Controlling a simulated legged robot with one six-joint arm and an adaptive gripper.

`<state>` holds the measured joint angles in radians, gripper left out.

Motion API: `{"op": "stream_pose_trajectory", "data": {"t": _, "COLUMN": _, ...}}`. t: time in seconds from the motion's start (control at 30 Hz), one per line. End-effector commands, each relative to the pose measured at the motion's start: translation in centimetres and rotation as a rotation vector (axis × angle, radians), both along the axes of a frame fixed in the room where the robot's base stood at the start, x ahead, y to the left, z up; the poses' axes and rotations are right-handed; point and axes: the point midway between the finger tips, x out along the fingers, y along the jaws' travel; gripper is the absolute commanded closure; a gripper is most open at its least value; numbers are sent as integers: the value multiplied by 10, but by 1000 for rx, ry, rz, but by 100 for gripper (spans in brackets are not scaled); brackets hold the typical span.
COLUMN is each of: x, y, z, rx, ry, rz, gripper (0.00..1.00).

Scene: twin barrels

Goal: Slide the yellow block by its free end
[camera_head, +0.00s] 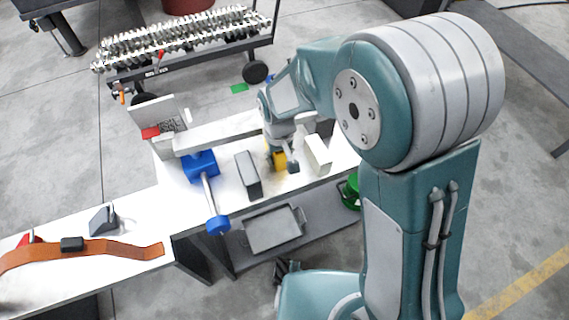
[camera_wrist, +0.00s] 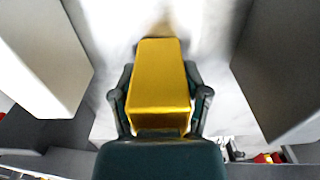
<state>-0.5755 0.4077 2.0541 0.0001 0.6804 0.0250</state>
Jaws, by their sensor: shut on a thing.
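The yellow block (camera_wrist: 160,78) lies lengthwise in the middle of the wrist view, its near end between the two fingers of my gripper (camera_wrist: 160,103). The gripper is shut on that end, with one dark finger along each side. In the head view the yellow block (camera_head: 279,160) shows as a small patch under my gripper (camera_head: 283,165) on the white table; most of it is hidden by the gripper. The block's far end is free of the fingers and points away from the gripper.
A grey block (camera_head: 248,175) stands to the left of the gripper and a white block (camera_head: 317,154) to the right, leaving a narrow lane. A blue dumbbell-like tool (camera_head: 209,190) lies farther left. A brown strap (camera_head: 85,250) lies on the left table. A tray (camera_head: 273,230) sits below.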

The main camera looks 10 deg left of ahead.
Motion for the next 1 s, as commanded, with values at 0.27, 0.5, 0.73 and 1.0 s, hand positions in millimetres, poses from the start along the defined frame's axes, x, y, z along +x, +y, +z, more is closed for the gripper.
{"op": "stream_pose_trajectory", "data": {"t": 0.27, "x": 3, "y": 2, "z": -2, "rx": 2, "ry": -6, "rz": -1, "gripper": 0}}
{"op": "stream_pose_trajectory", "data": {"t": 0.5, "x": 4, "y": 3, "z": -1, "rx": 4, "ry": -8, "rz": -1, "gripper": 0}}
{"op": "stream_pose_trajectory", "data": {"t": 0.73, "x": 4, "y": 3, "z": 4, "rx": 3, "ry": -7, "rz": -1, "gripper": 0}}
{"op": "stream_pose_trajectory", "data": {"t": 1.0, "x": 2, "y": 1, "z": 59, "rx": 10, "ry": -14, "rz": -1, "gripper": 0}}
